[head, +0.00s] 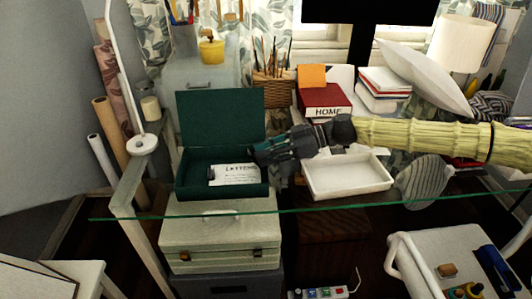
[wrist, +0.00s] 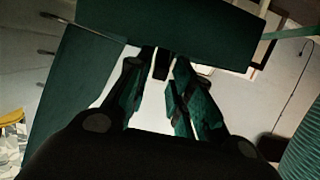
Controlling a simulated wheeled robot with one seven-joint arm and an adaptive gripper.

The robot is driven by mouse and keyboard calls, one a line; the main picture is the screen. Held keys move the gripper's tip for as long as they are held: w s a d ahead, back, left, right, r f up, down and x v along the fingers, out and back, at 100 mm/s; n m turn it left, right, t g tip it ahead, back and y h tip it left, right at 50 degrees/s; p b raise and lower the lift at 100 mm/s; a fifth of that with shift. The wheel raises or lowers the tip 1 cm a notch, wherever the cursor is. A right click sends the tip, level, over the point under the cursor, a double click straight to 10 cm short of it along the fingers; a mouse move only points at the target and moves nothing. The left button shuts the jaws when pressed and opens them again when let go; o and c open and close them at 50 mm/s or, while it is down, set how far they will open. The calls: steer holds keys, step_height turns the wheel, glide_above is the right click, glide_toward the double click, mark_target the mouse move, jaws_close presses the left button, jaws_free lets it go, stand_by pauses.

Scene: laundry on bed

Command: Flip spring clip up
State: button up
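White paper shows behind.
A white tray (head: 318,188) sits just right of the box, beneath my arm. A pale metal case (head: 220,235) is below the glass top.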

steer(key=shift+o, duration=0.4)
steer(key=shift+w+d+r, duration=0.1)
steer(key=shift+d+r, duration=0.1)
steer(key=shift+d, duration=0.3)
steer(key=v, duration=1.1)
